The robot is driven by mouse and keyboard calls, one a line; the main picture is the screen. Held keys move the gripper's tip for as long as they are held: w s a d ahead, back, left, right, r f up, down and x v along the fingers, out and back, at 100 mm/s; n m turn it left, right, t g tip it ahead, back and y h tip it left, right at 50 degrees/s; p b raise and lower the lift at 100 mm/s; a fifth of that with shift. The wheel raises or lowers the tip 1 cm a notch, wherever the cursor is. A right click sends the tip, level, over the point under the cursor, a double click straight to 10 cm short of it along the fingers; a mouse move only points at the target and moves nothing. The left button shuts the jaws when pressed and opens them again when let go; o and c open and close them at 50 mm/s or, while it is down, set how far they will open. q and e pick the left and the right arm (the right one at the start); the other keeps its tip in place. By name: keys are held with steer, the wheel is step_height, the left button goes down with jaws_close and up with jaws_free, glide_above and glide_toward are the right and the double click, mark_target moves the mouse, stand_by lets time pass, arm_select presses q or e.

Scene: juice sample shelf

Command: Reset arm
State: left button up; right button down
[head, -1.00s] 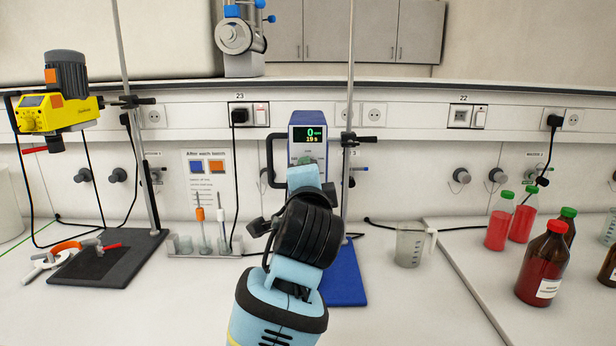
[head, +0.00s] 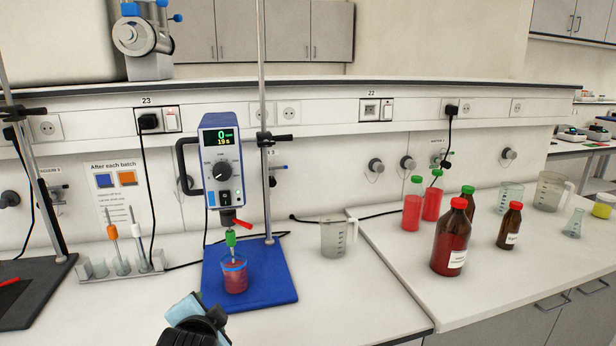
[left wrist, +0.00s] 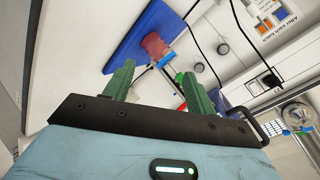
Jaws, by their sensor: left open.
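My left gripper (left wrist: 158,75) shows in the left wrist view with its two green fingers apart and nothing between them. Beyond the fingers are the blue stand base (left wrist: 148,35) and a beaker of red liquid (left wrist: 153,45), clear of the fingers. In the head view only a piece of my arm shows at the bottom edge, in front of the blue base (head: 275,285); no fingers show there. The beaker (head: 235,275) stands upright on that base under the overhead stirrer (head: 222,165), whose display reads 0 and 19 s. My right gripper is in neither view.
An empty jug (head: 333,240) stands right of the stirrer. Several bottles, including a large brown one (head: 450,240), stand on the right bench. A rack (head: 122,265) with probes is at left, near a dark stand plate (head: 35,290).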

arm_select(q)
steer(key=s+a+f+n+g+h, duration=0.1)
steer(key=s+a+f+n+g, duration=0.2)
steer(key=s+f, duration=1.15)
steer(key=s+f+n+g+h, duration=0.1)
steer(key=s+f+n+g, duration=0.2)
steer(key=s, duration=0.7)
steer(key=s+f+n+g+h, duration=0.1)
steer(key=s+f+g, duration=0.35)
steer(key=s, duration=0.55)
steer(key=w+d+f+t+h, duration=0.1)
steer(key=w+d+f+t, duration=0.1)
steer(key=w+f+t, duration=0.3)
steer(key=shift+w+f+t+h, duration=0.3)
steer(key=shift+f+t, duration=1.35)
steer(key=shift+f, duration=0.95)
